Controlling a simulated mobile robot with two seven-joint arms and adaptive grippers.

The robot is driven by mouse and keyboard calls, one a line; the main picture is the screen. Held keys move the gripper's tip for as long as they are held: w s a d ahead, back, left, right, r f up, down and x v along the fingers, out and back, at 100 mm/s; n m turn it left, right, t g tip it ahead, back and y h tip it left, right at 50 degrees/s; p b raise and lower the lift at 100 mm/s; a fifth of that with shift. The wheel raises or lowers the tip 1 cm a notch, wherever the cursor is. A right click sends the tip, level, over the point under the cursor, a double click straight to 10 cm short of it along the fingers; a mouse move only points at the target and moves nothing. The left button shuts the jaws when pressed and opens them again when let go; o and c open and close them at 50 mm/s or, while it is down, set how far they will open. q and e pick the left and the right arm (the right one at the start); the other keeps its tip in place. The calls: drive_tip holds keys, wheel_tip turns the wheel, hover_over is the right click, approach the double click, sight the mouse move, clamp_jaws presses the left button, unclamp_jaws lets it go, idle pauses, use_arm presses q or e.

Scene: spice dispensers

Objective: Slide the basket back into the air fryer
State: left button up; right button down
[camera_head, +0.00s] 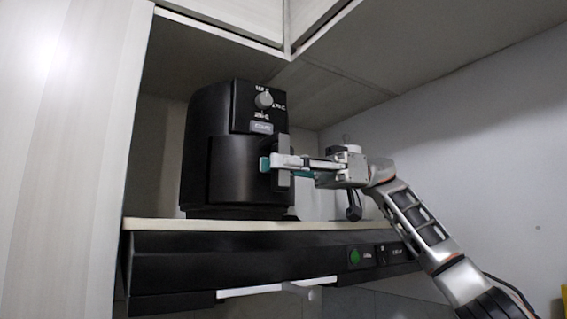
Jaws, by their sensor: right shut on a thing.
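The black air fryer (215,120) stands upright on a pale shelf, with a grey knob on its upper front. Its basket (238,172) sits in the lower front of the body, its front face looking about flush with the housing. The basket handle (284,152) is the upright grey and black piece on the right of the front. My right gripper (275,163) comes in from the right and is shut on the handle, with teal pads at the fingertips. Part of the handle is hidden behind the fingers. My left gripper is not in view.
The pale shelf (160,224) lies on top of a black unit (200,259) with a green button. Cabinets (220,20) hang close above the fryer. A light panel (70,150) stands on the left, and a plain wall (480,150) is on the right.

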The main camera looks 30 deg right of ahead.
sight(251, 175)
drive_tip(key=shift+w+a, duration=0.15)
drive_tip(key=shift+w, duration=0.45)
drive_tip(key=shift+w+a, duration=0.15)
drive_tip(key=shift+w, duration=0.4)
idle(0.4)
drive_tip(key=c, duration=1.8)
unclamp_jaws()
